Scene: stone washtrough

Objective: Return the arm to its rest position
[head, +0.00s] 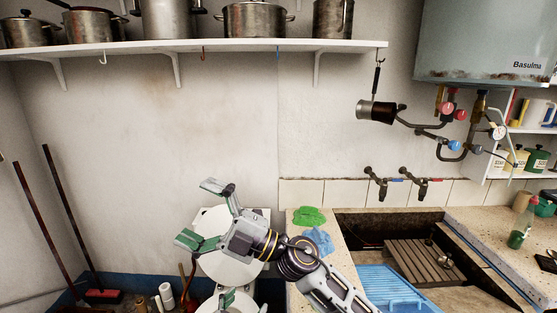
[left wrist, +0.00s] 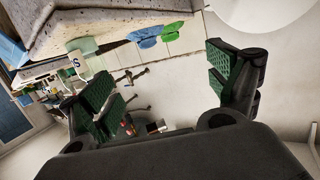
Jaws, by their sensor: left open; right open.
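My right gripper (head: 205,214) shows in the head view left of the stone trough, its arm coming in from the lower right. Its two green-padded fingers are spread wide with nothing between them. A white round object (head: 222,262) is behind it, partly hidden. My left gripper (left wrist: 162,82) shows in the left wrist view with its green-ridged fingers far apart and empty.
A stone washtrough (head: 350,262) is at the right, with a green cloth (head: 309,216) and a blue cloth (head: 318,240) on its edge. Two wall taps (head: 377,182) and a boiler (head: 487,40) are above. A shelf (head: 200,48) with pots runs along the wall. Brooms (head: 45,222) lean left.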

